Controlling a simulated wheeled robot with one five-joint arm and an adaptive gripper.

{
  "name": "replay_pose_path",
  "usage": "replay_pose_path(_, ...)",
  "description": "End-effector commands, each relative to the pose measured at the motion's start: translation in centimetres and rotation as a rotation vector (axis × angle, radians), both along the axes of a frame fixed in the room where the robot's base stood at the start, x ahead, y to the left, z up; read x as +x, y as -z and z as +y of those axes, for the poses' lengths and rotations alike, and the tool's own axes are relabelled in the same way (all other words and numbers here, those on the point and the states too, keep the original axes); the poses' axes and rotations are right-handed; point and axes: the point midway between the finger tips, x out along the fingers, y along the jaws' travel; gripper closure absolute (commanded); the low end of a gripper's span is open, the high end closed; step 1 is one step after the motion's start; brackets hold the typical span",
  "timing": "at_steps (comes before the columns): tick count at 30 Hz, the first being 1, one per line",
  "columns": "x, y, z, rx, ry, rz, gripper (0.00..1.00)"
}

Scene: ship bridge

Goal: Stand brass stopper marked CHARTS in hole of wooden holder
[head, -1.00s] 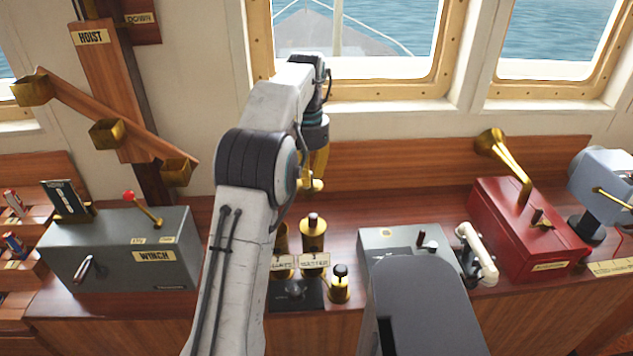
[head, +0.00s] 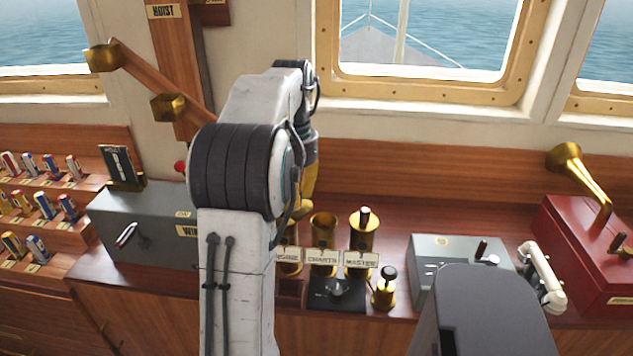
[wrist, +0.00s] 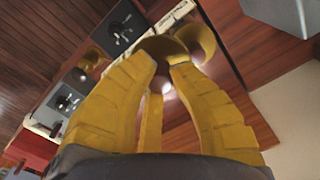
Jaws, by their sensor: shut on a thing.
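My gripper (head: 309,185) points down above the left end of the row of brass voice pipes. In the wrist view, its yellow fingers (wrist: 165,95) are shut on a round brass piece (wrist: 158,47), seemingly the stopper; its marking cannot be read. The pipe labelled CHARTS (head: 323,226) has an open mouth. The pipe labelled MASTER (head: 364,236) has a dark-knobbed piece in its top. The left pipe (head: 289,262) is partly hidden by my arm. A small wooden block (head: 290,291), possibly the holder, stands in front of it; no hole can be made out.
A black dial panel (head: 336,293) and a short brass post with a black knob (head: 384,290) stand before the pipes. Bare counter lies behind the pipes.

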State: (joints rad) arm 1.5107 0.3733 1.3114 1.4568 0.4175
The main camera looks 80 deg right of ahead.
Motion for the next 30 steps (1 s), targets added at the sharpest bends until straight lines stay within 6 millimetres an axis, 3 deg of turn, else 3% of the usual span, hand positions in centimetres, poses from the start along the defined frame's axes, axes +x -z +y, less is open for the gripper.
replay_pose_path(7, 1.6, 3.9, 3.8, 0.001, -0.174, 0.0, 1.0)
replay_pose_path(18, 1.3, 10.5, 8.4, 0.003, -0.635, -0.001, 1.0)
replay_pose_path(23, 1.4, 11.8, 7.9, -0.001, -0.867, 0.0, 1.0)
replay_pose_path(30, 1.5, 11.7, 6.2, -0.002, -1.106, 0.001, 1.0)
